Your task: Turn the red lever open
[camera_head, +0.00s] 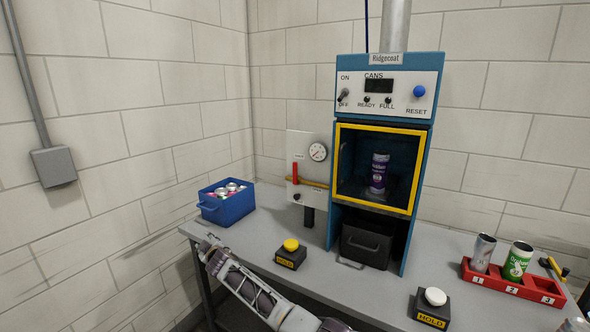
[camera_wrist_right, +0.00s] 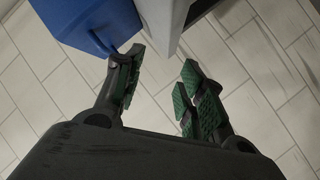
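The red lever (camera_head: 295,173) stands upright on a white panel (camera_head: 299,148) with a round gauge, left of the blue machine. A brass pipe (camera_head: 314,183) runs across the panel at the lever's lower end. My right gripper (camera_head: 207,244) is at the table's left front edge, below the blue bin, and well apart from the lever. In the right wrist view my right gripper (camera_wrist_right: 160,83) has its green-padded fingers apart with nothing between them. The lever is not visible in the wrist view. My left gripper is not in view.
The blue bin (camera_head: 228,208) of cans stands at the table's left end; its corner shows in the wrist view (camera_wrist_right: 98,22). Yellow-button (camera_head: 291,245) and white-button (camera_head: 435,297) HOLD boxes sit on the table (camera_head: 385,292). The machine's yellow-framed chamber (camera_head: 376,126) contains a purple can (camera_head: 378,175). A red rack (camera_head: 513,284) stands right.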

